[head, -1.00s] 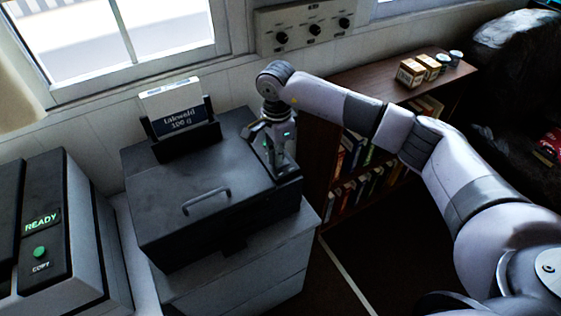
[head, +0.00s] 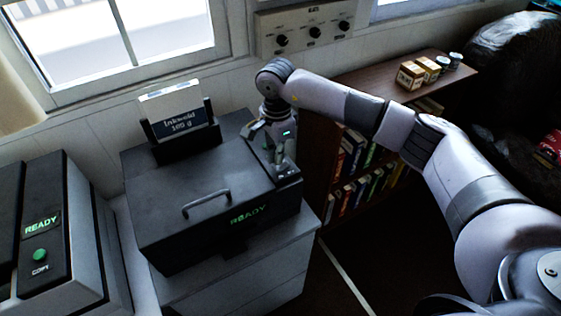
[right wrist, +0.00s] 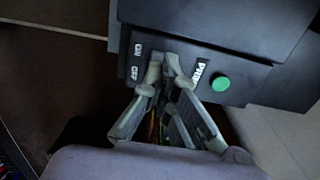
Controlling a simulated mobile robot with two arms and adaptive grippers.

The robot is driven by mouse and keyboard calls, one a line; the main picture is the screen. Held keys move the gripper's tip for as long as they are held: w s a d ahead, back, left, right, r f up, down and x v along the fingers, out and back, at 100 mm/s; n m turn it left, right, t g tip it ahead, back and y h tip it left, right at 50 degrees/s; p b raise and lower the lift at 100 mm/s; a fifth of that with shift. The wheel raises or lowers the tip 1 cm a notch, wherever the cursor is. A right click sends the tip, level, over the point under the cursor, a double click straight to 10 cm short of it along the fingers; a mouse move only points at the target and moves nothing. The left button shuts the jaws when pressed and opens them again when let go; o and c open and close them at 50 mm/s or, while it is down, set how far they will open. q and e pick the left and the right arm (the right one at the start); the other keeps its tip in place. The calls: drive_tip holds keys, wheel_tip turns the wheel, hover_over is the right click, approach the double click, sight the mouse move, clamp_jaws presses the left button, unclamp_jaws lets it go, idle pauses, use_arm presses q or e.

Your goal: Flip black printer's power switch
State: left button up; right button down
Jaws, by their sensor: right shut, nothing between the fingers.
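The black printer (head: 165,220) stands on a grey cabinet, and its front shows a lit green READY (head: 248,215). My right gripper (head: 283,168) is over the printer's right end, pointing down. In the right wrist view, the fingertips (right wrist: 166,68) are together and empty, at the printer's panel between the ON/OFF label (right wrist: 136,60) and the PRINT label (right wrist: 200,73). The power switch itself is not clearly seen; the fingers cover the spot beside the label. A green button (right wrist: 220,83) lies right of the fingers. My left gripper is out of view.
A grey and black copier (head: 85,245) with its own READY display stands at the left. A paper pack (head: 178,108) sits in the printer's rear feeder. A wall panel with knobs (head: 305,30) and a bookshelf (head: 375,85) are behind and right. The cabinet (head: 240,275) supports the printer.

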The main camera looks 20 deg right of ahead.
sight(278, 166)
drive_tip(key=shift+r+p, duration=0.9)
drive_tip(key=shift+r, duration=1.65)
drive_tip(key=shift+s, duration=0.1)
